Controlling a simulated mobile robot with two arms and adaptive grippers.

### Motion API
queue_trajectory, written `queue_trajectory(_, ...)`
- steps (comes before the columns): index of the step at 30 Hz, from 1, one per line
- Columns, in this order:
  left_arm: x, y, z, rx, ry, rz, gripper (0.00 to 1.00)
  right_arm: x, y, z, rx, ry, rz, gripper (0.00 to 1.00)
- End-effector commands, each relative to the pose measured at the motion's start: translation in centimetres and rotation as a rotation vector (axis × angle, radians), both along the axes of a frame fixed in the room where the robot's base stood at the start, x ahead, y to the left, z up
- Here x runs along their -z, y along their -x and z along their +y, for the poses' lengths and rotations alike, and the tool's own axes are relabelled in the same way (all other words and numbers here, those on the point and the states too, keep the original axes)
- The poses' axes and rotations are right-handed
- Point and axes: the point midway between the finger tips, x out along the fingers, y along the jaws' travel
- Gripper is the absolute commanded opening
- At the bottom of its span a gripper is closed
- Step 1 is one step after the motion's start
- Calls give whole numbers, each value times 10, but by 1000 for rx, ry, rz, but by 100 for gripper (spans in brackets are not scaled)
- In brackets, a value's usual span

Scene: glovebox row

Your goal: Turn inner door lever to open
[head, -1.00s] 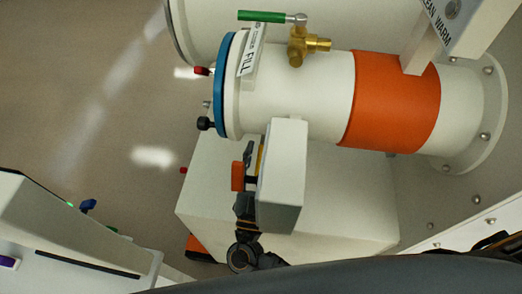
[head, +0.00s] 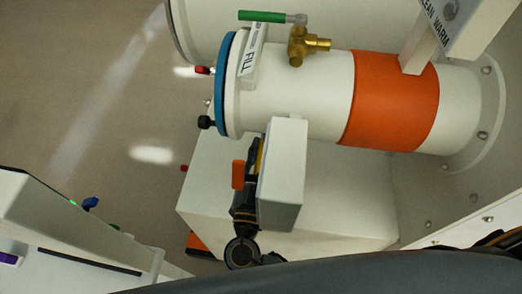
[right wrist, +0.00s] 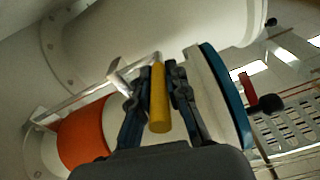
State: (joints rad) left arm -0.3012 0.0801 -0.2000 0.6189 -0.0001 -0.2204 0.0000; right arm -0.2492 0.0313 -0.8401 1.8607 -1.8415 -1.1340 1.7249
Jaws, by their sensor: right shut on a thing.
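A yellow lever bar (right wrist: 159,105) lies between the two dark fingers of my right gripper (right wrist: 154,85) in the right wrist view, and the gripper is shut on it. In the head view only a thin yellow strip (head: 261,153) shows beside a pale box (head: 283,176), which hides most of the lever. My right gripper (head: 247,190) comes up from below, left of that box, its fingertips largely hidden. An orange piece (head: 238,174) shows just left of it. My left gripper is not in view.
A white cylinder (head: 305,80) with an orange band (head: 392,102) and a blue-rimmed end (head: 227,85) lies above the gripper. A brass valve (head: 305,45) with a green handle (head: 262,16) sits on top. Open floor (head: 90,100) is at left.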

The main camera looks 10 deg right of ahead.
Motion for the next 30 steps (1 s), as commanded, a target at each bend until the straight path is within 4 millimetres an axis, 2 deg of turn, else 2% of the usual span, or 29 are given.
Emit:
queue_trajectory(3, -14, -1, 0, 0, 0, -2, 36, -13, 0, -1, 4, -46, 117, 0)
queue_trajectory(7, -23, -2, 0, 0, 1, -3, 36, -17, -1, -1, 4, -70, 204, 0)
queue_trajectory(19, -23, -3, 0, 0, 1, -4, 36, -15, -2, -1, 0, -76, 236, 0)
queue_trajectory(20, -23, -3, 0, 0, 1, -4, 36, -15, -2, -1, 0, -76, 236, 21)
queue_trajectory(22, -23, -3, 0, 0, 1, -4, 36, -15, -2, -1, 0, -76, 236, 36)
queue_trajectory(23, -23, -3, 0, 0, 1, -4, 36, -15, -2, -1, 0, -76, 236, 38)
queue_trajectory(30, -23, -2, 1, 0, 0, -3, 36, -15, -2, -1, 0, -76, 236, 38)
